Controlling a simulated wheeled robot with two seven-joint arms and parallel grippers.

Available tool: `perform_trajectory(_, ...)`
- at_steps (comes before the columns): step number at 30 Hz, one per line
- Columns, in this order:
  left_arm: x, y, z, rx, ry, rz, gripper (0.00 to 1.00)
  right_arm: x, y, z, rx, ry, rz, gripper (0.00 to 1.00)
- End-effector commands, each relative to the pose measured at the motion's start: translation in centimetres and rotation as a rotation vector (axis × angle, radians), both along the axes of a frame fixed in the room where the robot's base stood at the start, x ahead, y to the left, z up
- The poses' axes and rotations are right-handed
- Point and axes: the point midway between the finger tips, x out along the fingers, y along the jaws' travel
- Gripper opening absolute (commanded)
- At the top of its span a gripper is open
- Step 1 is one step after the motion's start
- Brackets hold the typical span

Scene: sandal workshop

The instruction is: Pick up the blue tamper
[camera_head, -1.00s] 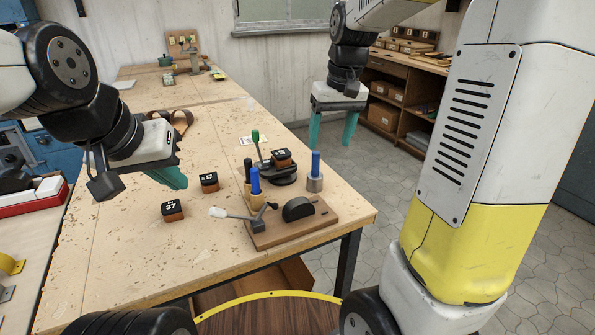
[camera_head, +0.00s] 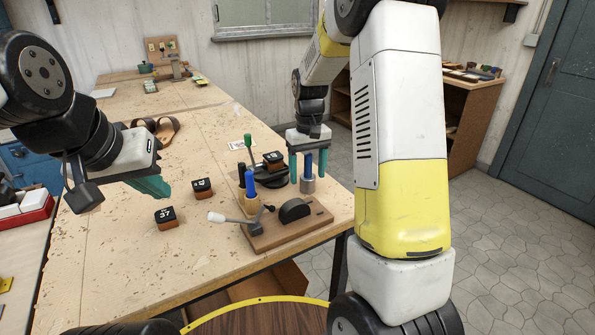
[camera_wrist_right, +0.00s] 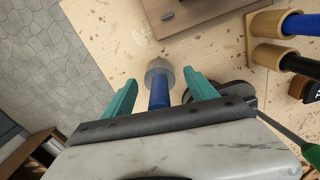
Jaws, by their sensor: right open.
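The blue tamper (camera_head: 308,168) stands upright near the bench's right edge, with a blue handle and a grey metal base. My right gripper (camera_head: 308,177) is open and points down, with one teal finger on each side of the handle. In the right wrist view, the tamper's grey base (camera_wrist_right: 158,66) and blue handle (camera_wrist_right: 158,95) lie between the open fingers (camera_wrist_right: 160,78), with a gap on both sides. My left gripper (camera_head: 155,187) is over the left part of the bench, away from the tamper; its finger gap is hard to make out.
Left of the tamper, a wooden holder (camera_head: 252,206) carries blue and black handled tools. A round black stand (camera_head: 268,175) is close behind it. A wooden board with a lever (camera_head: 290,228) lies in front. Two dark-topped blocks (camera_head: 165,217) sit on the bench (camera_head: 130,260).

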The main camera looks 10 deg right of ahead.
Motion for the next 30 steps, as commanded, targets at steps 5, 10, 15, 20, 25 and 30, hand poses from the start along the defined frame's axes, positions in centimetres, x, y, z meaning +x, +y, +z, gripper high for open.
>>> perform_trajectory(5,0.0,0.0,0.0,0.0,0.0,0.0,0.0,0.0,0.0,-0.4,0.001,-0.003,-0.001,0.67)
perform_trajectory(10,0.0,0.0,0.0,0.0,0.0,0.0,0.0,0.0,0.0,-0.4,0.0,-0.002,-0.001,0.53)
perform_trajectory(15,0.0,0.0,0.0,0.0,0.0,0.0,0.0,0.0,0.0,-0.3,0.0,-0.002,-0.001,0.19)
perform_trajectory(20,0.0,0.0,0.0,0.0,0.0,0.0,0.0,0.1,0.0,-0.3,0.001,-0.004,-0.001,0.0)
perform_trajectory(25,0.0,0.0,0.0,0.0,0.0,0.0,0.0,0.1,0.0,-0.3,0.001,-0.004,-0.001,0.0)
perform_trajectory(30,0.0,0.0,0.0,0.0,0.0,0.0,0.0,0.1,0.0,1.1,0.001,-0.006,0.0,0.0)
